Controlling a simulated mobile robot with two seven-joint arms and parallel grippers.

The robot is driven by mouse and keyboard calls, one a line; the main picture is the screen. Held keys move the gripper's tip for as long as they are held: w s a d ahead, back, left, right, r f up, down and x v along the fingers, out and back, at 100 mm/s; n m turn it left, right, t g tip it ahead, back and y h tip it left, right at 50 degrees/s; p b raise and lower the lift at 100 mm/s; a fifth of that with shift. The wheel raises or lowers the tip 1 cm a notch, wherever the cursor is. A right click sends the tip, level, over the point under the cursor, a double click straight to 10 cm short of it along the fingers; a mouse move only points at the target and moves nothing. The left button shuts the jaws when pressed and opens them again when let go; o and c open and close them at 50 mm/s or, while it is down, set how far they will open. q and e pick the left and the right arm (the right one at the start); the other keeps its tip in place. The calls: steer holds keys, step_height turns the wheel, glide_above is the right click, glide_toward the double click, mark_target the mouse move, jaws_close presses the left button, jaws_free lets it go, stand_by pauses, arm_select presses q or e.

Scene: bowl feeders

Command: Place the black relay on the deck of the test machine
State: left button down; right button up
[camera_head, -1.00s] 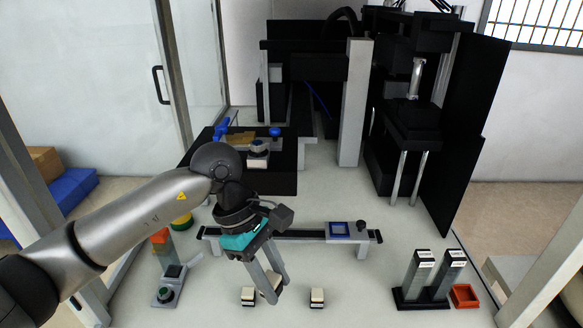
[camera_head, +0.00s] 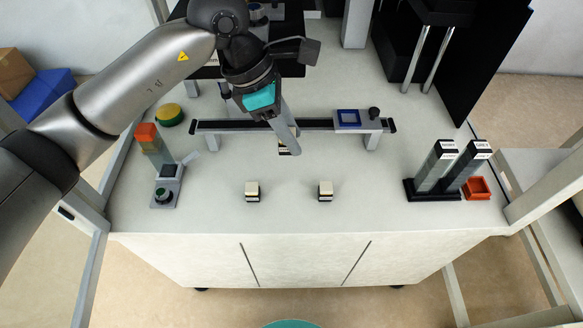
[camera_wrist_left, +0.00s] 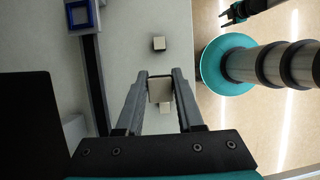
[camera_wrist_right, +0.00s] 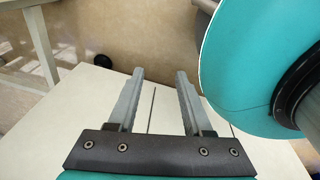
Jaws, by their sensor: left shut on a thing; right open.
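My left gripper (camera_head: 289,143) is shut on a small cream-and-black block (camera_head: 284,150), which looks like a relay; its tips partly hide it. The block (camera_wrist_left: 160,90) also shows between the fingers in the left wrist view, where its cream face is seen. It is held over the table, in front of the rail. Two similar blocks, left (camera_head: 252,191) and right (camera_head: 325,190), stand on the table nearer its front edge. My right gripper (camera_wrist_right: 160,78) is open and empty. I cannot tell which part is the test machine's deck.
A low black rail (camera_head: 240,126) carries a blue square frame (camera_head: 348,116) at its right. Black-based posts (camera_head: 432,190) and an orange tray (camera_head: 477,188) stand right. The front middle of the white table (camera_head: 290,216) is mostly clear.

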arm_select(q)
step_height(320, 180, down, 12)
steer(key=shift+f+b, duration=0.15)
steer(key=shift+b, duration=1.1)
steer(key=shift+f+b, duration=0.5)
steer(key=shift+f, duration=1.75)
arm_select(e)
steer(key=w+a, duration=0.2)
steer(key=w, duration=0.4)
steer(key=shift+w+f, duration=0.25)
steer(key=shift+f, duration=0.1)
arm_select(q)
steer(key=shift+f, duration=0.1)
arm_select(e)
steer(key=shift+w, duration=0.1)
arm_select(q)
steer(key=c, duration=0.5)
jaws_free()
steer(key=shift+c, duration=0.2)
arm_select(e)
steer(key=shift+w+a+r, duration=0.1)
steer(key=shift+w, duration=0.05)
